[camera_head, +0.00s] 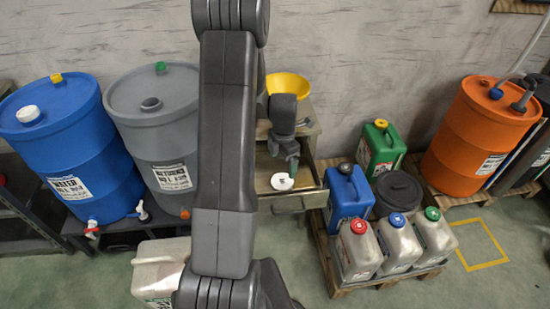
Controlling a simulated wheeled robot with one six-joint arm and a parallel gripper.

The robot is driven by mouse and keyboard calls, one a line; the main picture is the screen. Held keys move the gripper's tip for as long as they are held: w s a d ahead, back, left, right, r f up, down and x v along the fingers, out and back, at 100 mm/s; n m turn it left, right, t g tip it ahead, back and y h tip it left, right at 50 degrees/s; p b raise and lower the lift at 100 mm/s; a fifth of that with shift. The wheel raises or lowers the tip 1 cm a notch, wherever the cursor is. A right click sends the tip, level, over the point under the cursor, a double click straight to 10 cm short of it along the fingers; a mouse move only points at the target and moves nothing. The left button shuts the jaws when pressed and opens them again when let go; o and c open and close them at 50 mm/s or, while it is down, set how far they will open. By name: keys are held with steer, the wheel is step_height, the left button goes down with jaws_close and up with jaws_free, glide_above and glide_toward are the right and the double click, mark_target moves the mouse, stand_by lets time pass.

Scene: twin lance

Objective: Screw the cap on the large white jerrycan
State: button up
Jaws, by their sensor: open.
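A large white jerrycan (158,272) stands on the floor at the bottom, left of my arm, which hides part of it. Its opening is not visible to me. A round white cap (282,183) lies in the open drawer (306,192) of a wooden cabinet. My gripper (284,167) is open and points down just above the cap, with no clear sign of touching it.
A yellow funnel (288,84) stands on the cabinet. Right of it, a pallet (350,284) holds several capped jerrycans and a dark bucket (398,190). Blue (72,150), grey (160,122) and orange (480,138) drums stand along the wall. Floor at lower right is clear.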

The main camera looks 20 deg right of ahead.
mark_target(282, 181)
step_height(282, 181, down, 10)
steer(key=b, duration=0.6)
steer(key=shift+r+b, duration=0.1)
steer(key=shift+b, duration=0.25)
steer(key=c, duration=1.1)
steer(key=shift+r+p, duration=2.15)
steer(key=shift+r, duration=1.4)
